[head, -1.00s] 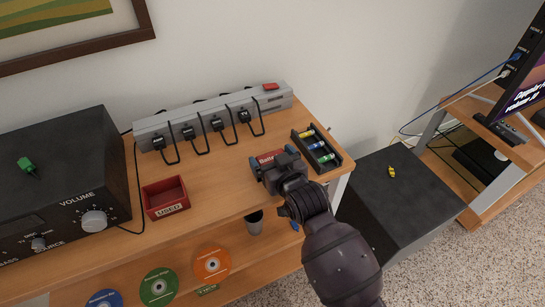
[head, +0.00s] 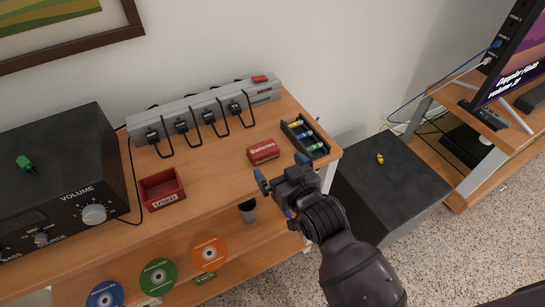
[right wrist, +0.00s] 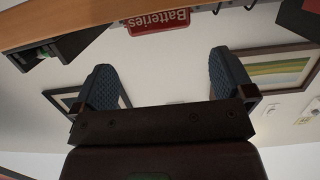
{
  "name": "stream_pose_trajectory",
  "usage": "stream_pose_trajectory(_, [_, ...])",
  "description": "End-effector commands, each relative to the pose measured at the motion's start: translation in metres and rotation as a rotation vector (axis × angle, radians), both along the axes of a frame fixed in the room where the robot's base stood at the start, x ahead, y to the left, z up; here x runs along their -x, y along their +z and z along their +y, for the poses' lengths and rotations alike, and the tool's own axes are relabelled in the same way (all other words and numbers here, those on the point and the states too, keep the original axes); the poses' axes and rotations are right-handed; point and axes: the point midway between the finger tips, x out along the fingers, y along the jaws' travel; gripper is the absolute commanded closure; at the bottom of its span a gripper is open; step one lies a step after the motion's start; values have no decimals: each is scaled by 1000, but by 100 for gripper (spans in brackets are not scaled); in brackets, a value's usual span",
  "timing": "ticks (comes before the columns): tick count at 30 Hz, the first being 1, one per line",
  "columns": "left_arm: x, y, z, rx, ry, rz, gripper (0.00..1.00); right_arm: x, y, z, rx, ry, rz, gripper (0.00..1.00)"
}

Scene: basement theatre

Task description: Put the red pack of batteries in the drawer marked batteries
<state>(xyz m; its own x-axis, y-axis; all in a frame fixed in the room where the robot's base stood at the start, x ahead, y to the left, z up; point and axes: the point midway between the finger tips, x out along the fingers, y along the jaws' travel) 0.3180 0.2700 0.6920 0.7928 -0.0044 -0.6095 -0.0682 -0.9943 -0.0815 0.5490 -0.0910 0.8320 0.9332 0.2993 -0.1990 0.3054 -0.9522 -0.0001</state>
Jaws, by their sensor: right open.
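The red pack of batteries (head: 263,151) lies on the wooden shelf top, its white "Batteries" lettering visible. It also shows upside down at the top of the right wrist view (right wrist: 158,22). My right gripper (head: 281,170) is open and empty in front of the pack, at the shelf's front edge. In the right wrist view the two blue fingers (right wrist: 165,82) stand wide apart, with the pack beyond them and nothing between them. My left gripper is not in view. No drawer marked batteries is visible.
A black tray with loose batteries (head: 317,147) sits right of the pack. A red box marked USED (head: 161,199) stands left, beside a black amplifier (head: 60,165). A power strip with plugs (head: 185,119) runs behind.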

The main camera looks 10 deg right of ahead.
Motion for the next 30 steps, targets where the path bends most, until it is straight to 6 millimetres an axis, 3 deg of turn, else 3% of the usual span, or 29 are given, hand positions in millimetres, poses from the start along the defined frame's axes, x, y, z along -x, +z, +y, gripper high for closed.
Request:
stream_pose_trajectory(6, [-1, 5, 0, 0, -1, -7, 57, 21, 5, -7, 1, 0, -1, 0])
stream_pose_trajectory(16, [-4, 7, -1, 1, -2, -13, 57, 26, 5, -9, 0, 0, 1, 0])
stream_pose_trajectory(20, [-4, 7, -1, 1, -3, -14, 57, 36, -9, -21, 10, -20, 31, 0])
stream_pose_trajectory(23, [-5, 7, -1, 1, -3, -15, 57, 59, -35, -46, 29, -59, 92, 0])
stream_pose_trajectory(30, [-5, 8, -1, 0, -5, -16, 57, 150, -102, -125, 101, -179, 286, 0])
